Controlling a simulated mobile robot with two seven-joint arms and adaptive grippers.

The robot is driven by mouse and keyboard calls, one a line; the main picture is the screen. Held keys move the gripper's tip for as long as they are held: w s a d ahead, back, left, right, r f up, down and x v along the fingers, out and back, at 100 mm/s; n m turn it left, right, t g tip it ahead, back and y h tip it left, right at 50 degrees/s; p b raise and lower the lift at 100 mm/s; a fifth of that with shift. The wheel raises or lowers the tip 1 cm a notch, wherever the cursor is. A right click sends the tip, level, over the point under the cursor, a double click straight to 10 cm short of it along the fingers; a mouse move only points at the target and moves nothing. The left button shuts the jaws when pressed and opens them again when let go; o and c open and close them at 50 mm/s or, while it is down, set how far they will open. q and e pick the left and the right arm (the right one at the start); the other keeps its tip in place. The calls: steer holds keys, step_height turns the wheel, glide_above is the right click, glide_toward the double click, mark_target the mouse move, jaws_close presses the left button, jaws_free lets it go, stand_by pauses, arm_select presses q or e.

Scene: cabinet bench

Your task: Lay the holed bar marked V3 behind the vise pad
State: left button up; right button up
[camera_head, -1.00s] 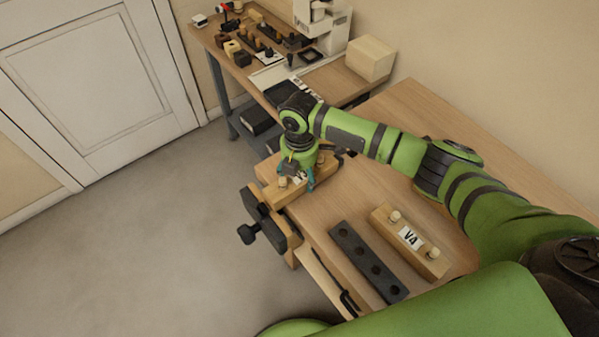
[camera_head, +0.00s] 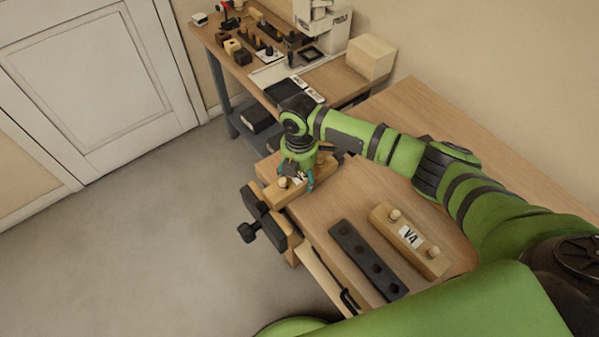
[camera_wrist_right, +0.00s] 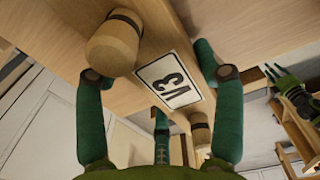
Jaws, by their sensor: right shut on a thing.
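The light wooden bar marked V3 (camera_wrist_right: 170,82) has one peg near each end of its label in the right wrist view. My right gripper (camera_head: 297,182) is shut on this bar, with its teal fingers on either side of the label. I cannot make out the vise pad separately, nor whether the bar touches the bench.
A second table behind holds blocks, a machine and a pale box (camera_head: 370,58). The bench between is clear.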

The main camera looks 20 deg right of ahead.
stand_by(0.3)
steer(key=o, duration=1.5)
steer(key=shift+o, duration=0.4)
steer(key=shift+f, duration=0.1)
step_height(320, 180, up, 7)
steer(key=p, duration=0.7)
